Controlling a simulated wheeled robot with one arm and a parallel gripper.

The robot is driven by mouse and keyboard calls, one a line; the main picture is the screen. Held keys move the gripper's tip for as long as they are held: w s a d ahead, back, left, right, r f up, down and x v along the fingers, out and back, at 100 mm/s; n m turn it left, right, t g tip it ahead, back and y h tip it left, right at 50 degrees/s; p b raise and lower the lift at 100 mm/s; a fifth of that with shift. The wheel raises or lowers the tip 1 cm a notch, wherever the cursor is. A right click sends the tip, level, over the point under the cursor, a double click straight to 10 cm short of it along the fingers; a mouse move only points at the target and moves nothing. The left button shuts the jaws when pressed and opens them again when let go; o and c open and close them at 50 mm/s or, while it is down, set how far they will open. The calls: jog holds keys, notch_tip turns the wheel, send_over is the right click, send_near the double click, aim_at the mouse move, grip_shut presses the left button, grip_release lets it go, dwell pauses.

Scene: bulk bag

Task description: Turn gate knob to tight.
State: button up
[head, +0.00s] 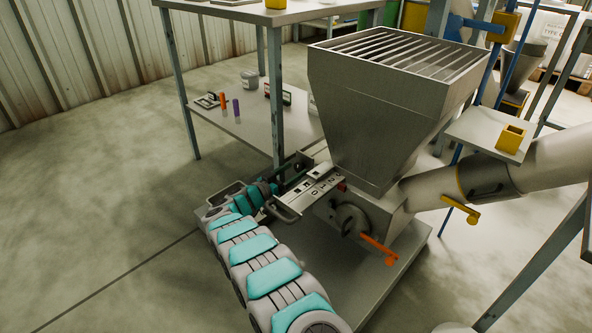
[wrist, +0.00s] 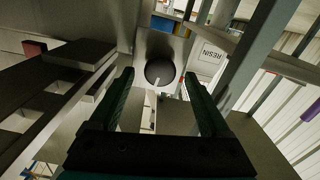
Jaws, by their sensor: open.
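A round black knob (wrist: 160,72) with a pale pointer line shows in the wrist view, on a grey metal face. The line runs from near its middle toward its lower edge. My gripper (wrist: 160,76) is open and empty, with one green-black finger on each side of the knob as seen from the wrist. I cannot tell whether the fingertips reach around the knob or stop short of it; no contact is visible. In the head view my arm ends beside the slide gate plate (head: 317,182), which bears number marks. The knob cannot be made out there.
A steel hopper (head: 395,100) with a grate stands above the gate. An orange handle (head: 380,250) and a yellow handle (head: 460,208) stick out nearby. A table leg (head: 276,100) stands close behind my gripper. A RESIN label (wrist: 212,57) shows beyond the right finger.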

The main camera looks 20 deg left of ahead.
jog(key=shift+x, duration=0.85)
jog(key=shift+s, duration=0.1)
jog(key=shift+c, duration=0.2)
grip_shut()
